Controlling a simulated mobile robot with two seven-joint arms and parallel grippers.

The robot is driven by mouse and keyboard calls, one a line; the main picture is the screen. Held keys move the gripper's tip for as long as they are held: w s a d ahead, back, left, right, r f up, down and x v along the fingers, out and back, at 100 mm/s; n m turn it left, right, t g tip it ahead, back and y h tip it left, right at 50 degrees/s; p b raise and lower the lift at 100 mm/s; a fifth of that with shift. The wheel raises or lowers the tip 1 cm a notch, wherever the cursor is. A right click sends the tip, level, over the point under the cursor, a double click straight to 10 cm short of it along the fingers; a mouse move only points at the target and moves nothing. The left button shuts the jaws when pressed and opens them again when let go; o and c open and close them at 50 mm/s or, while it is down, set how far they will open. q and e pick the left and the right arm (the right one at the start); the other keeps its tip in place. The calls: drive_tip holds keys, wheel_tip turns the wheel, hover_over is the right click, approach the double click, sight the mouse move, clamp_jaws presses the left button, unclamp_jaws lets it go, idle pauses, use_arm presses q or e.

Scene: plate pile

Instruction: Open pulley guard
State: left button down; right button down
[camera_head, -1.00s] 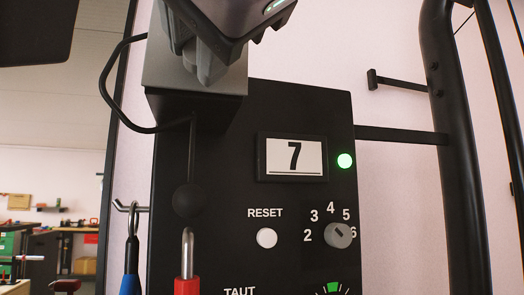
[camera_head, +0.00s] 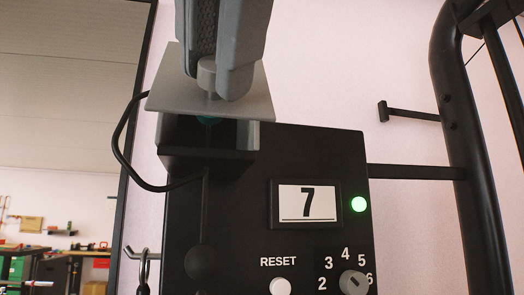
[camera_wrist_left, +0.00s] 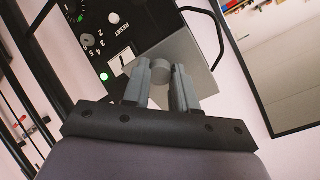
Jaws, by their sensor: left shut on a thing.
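The pulley guard (camera_head: 245,98) is a light grey cover with a round knob (camera_head: 207,72), at the top of the black machine panel. It stands tilted up, with its lower side apart from the black housing (camera_head: 205,162). A teal round part, likely the pulley (camera_head: 208,119), shows in the gap, mostly hidden. My left gripper (camera_head: 214,84) comes down from above and is shut on the knob. The left wrist view shows the two fingers (camera_wrist_left: 163,77) on either side of the knob, with the grey guard (camera_wrist_left: 198,75) behind. My right gripper is not in view.
The panel carries a display reading 7 (camera_head: 307,203), a green light (camera_head: 359,204), a reset button (camera_head: 281,286) and a selector dial (camera_head: 354,282). A black cable (camera_head: 118,140) loops at the left. A black frame post (camera_head: 465,150) stands at the right.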

use_arm(q)
drive_tip(key=shift+s+d+r+g+h+p, duration=0.1)
drive_tip(key=shift+s+r+g+h+p, duration=0.25)
drive_tip(key=shift+r+g+p, duration=0.55)
drive_tip(key=shift+f, duration=0.35)
drive_tip(key=c, duration=0.9)
unclamp_jaws()
